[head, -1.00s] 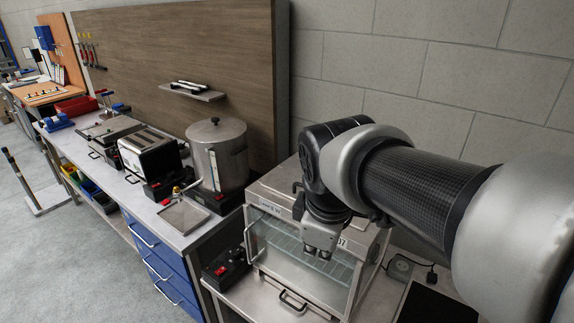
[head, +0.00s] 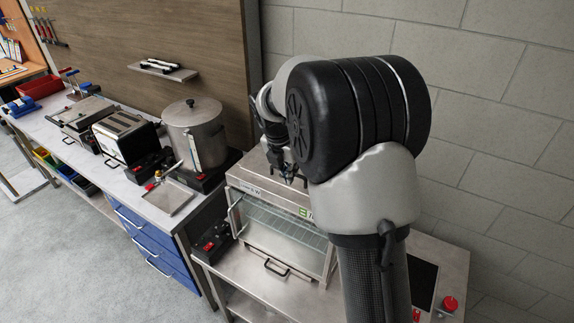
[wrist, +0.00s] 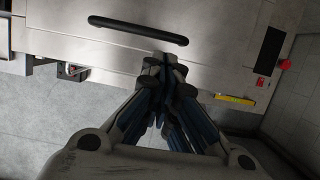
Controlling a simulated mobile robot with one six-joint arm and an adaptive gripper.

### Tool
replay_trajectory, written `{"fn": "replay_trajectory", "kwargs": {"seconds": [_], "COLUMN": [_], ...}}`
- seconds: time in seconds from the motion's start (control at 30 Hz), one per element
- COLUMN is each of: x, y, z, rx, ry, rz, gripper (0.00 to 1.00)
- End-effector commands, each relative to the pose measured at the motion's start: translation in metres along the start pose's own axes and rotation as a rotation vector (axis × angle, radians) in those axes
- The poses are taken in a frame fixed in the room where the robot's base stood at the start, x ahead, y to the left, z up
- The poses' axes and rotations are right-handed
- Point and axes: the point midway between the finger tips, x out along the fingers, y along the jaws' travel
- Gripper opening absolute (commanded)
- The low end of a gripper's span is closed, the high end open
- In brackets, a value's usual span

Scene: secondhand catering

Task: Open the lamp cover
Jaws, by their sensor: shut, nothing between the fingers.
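A metal cabinet (head: 240,184) with a glass front stands on the bench in the head view. No part is clearly labelled as the lamp cover; the cabinet's metal top is partly hidden behind my arm. My gripper (head: 287,176) is over the cabinet's top front area. In the wrist view my gripper (wrist: 165,62) points at a pale metal surface (wrist: 215,25) with a dark bar handle (wrist: 137,30). The fingertips are together and empty, just below the handle in the picture. Whether they touch the surface is hard to tell.
A switch box (head: 212,241) stands left of the cabinet. A large pot (head: 195,135) and a toaster (head: 125,137) are on the left bench. A red button (head: 450,303) and a dark panel (head: 422,280) lie at right. A wall rises behind.

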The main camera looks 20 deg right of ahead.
Motion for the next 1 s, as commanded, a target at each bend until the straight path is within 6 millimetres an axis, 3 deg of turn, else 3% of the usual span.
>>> {"fn": "replay_trajectory", "kwargs": {"seconds": [0.1, 0.33, 1.0], "x": [0.023, 0.047, 0.043], "y": [-0.001, 0.000, 0.000], "z": [0.000, 0.000, 0.004], "rx": [0.002, 0.002, 0.004], "ry": [0.001, 0.000, 0.029], "rz": [-0.002, -0.001, 0.000], "gripper": [0.00, 0.00, 0.00]}}
